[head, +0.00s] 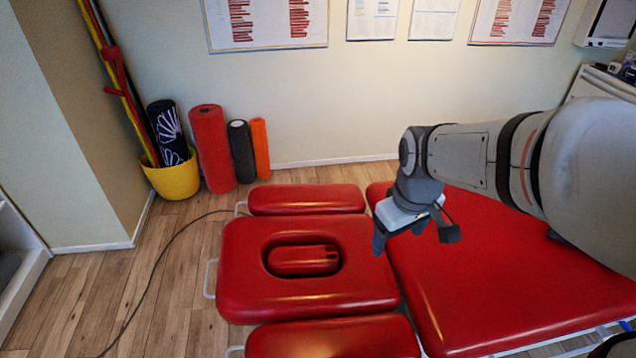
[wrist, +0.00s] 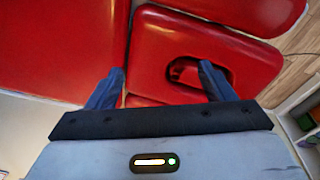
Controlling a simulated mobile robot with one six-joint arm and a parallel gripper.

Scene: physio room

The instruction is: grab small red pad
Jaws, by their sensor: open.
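A small red pad (head: 303,260) with rounded ends lies in the oval opening of the red headrest section (head: 240,270) of a treatment table. In the wrist view part of the small pad (wrist: 187,74) shows inside the opening, and one finger covers some of it. My gripper (head: 414,238) is open and empty, with its fingers apart. In the head view it is to the right of the small pad, over the join between the headrest and the main table section. In the wrist view the two fingertips (wrist: 160,78) stand on either side of bare red padding.
The large red main section (head: 490,270) lies right of the headrest. Long red side pads lie behind (head: 306,199) and in front (head: 335,338) of it. A yellow bucket (head: 172,178) and upright rollers (head: 212,148) stand by the wall. A dark cable crosses the wooden floor at left.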

